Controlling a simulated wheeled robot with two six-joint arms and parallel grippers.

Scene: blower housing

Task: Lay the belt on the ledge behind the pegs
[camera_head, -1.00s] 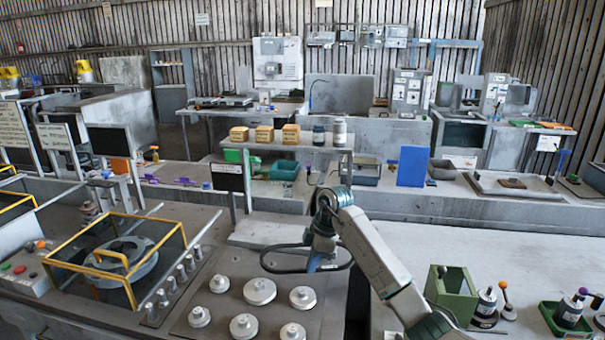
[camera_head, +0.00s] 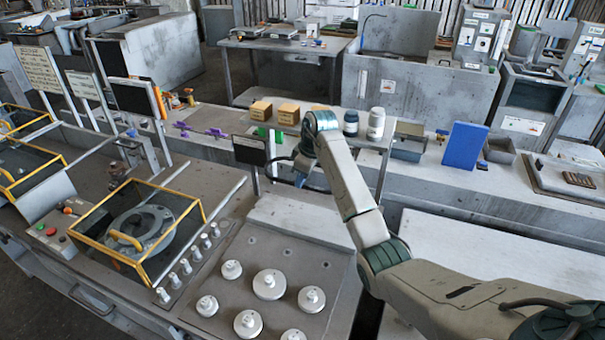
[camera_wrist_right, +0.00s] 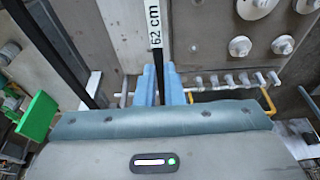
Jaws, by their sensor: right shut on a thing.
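The belt (camera_wrist_right: 154,25) is a dark loop with a white "62 cm" label, seen in the right wrist view. My right gripper (camera_head: 304,182) is shut on it, and the belt runs between the blue fingers (camera_wrist_right: 159,88). In front of the ledge, several round white knobbed pieces (camera_head: 269,284) stand on a dark plate. A row of small metal pegs (camera_head: 190,267) stands left of the plate. My left gripper is out of view.
A yellow-framed clear guard (camera_head: 205,208) covers a round housing (camera_head: 140,230) at left. A black display (camera_head: 250,150) stands behind the ledge. The pale bench (camera_head: 500,260) at right is partly behind my arm.

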